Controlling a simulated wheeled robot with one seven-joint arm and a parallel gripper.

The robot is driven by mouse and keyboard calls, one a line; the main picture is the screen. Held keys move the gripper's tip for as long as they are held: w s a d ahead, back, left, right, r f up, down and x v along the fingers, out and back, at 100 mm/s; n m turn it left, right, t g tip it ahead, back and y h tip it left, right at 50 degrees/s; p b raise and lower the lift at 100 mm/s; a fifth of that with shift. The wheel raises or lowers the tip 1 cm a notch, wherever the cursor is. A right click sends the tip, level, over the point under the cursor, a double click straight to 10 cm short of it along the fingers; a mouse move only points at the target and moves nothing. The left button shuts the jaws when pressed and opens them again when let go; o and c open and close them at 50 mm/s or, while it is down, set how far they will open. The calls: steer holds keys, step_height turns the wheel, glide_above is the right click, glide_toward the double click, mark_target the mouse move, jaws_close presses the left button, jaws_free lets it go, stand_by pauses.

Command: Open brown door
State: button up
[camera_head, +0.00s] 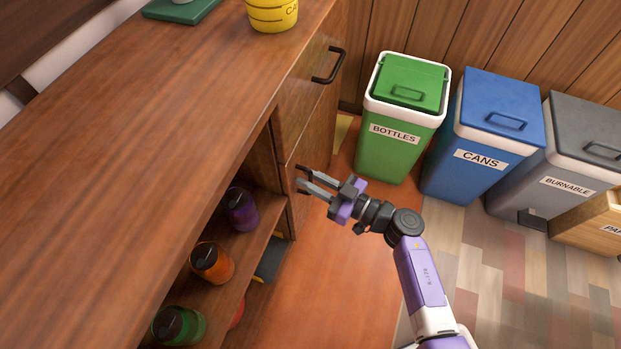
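The brown door (318,132) is a wooden cabinet panel on the front of the brown counter, below a panel with a black bar handle (330,66). It looks shut. My gripper (301,179) is in front of the cabinet, by the lower part of the door near its edge beside the open shelves. Its two grey fingers with dark tips point left at the cabinet and stand apart, with nothing seen between them. I see no separate handle on the lower door. Whether the fingertips touch the door I cannot tell.
Open shelves hold a purple jar (240,208), an orange jar (211,262) and a green jar (179,325). A green BOTTLES bin (392,157), blue CANS bin (455,176) and grey BURNABLE bin (530,183) stand behind and right. The orange-brown floor before the cabinet is clear.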

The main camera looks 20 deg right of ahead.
jaws_close()
stand_by(1.3)
